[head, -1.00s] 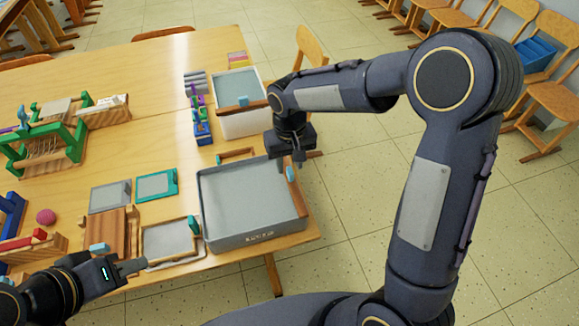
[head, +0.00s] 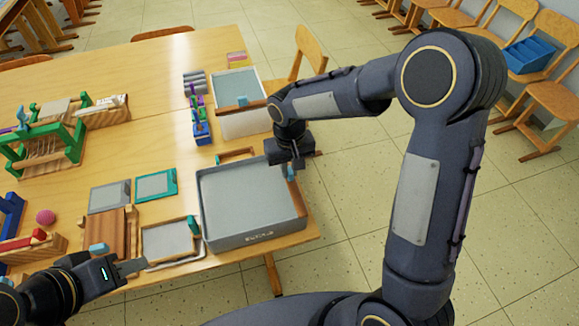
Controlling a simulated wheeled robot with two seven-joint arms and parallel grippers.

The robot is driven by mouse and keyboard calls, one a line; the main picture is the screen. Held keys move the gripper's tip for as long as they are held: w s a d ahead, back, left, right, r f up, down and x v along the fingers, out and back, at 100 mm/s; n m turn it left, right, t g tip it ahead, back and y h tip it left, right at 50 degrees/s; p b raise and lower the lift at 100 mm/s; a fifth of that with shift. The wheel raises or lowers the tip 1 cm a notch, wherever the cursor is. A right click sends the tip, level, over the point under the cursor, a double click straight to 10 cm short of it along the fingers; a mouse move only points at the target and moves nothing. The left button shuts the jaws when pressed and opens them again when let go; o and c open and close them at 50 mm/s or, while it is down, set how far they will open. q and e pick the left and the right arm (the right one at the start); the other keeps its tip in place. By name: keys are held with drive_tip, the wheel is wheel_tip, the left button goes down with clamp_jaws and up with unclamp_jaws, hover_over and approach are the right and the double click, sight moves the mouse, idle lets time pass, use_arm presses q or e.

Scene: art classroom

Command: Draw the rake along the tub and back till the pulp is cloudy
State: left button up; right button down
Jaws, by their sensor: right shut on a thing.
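The grey tub (head: 245,240) stands at the table's right front corner, filled with flat grey-blue pulp (head: 243,200). The wooden rake (head: 297,197) with a light blue grip (head: 291,172) lies along the tub's right side. My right gripper (head: 297,163) reaches down over the tub's far right corner and is shut on the rake at its blue grip. The fingertips are partly hidden. My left gripper (head: 138,266) hovers empty at the table's front left, beside a framed screen (head: 168,240); its jaw gap is not clear from this angle.
A white vat (head: 240,125) stands behind the tub, with a small wooden piece (head: 236,154) between them. Two small flat screens (head: 156,185) and a wooden block (head: 103,232) lie left of the tub. A green press (head: 50,145) stands further left.

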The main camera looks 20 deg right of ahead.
drive_tip(key=a, duration=2.2)
drive_tip(key=shift+s+a, duration=0.4)
drive_tip(key=c, duration=1.4)
unclamp_jaws()
drive_tip(key=shift+a, duration=0.15)
drive_tip(key=shift+c, duration=0.2)
wheel_tip(320, 180, up, 8)
